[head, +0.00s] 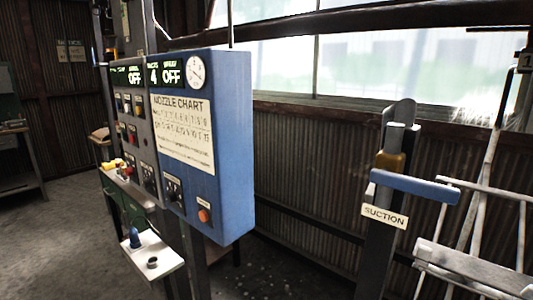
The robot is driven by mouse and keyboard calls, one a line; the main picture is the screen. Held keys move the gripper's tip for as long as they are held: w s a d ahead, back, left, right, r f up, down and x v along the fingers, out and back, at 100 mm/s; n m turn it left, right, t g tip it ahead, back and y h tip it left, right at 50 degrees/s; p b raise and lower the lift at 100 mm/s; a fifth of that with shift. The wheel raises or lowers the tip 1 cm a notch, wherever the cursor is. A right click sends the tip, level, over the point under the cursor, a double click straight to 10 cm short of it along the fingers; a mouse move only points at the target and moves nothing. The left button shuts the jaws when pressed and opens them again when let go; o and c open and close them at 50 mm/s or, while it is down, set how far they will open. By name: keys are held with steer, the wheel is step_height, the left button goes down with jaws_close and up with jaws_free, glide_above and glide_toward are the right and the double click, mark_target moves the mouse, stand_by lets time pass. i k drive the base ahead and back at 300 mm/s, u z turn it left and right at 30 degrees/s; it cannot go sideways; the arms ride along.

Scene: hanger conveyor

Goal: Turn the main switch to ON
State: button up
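A control cabinet (236,150) with a blue side panel stands left of centre, seen at an angle. Several more small switches (132,104) are on the grey front. The labels are too small to read, so I cannot tell which one is the main switch or how it is set. My gripper is not in view.
A small white shelf (160,270) with a blue nozzle-like piece (134,238) juts out below the cabinet. A post (381,235) with a blue bar and a SUCTION sign (384,216) stands at right, near a pale metal frame (470,262). Open floor (50,240) lies at left.

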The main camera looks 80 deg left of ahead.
mark_target(129, 172)
steer(key=z, duration=1.3)
steer(key=i, duration=0.1)
steer(key=u, duration=2.85)
steer(key=i, duration=0.1)
steer(key=u, duration=1.9)
steer(key=k, duration=0.9)
steer(key=u, duration=0.1)
steer(key=i, duration=0.9)
steer(key=u, duration=0.05)
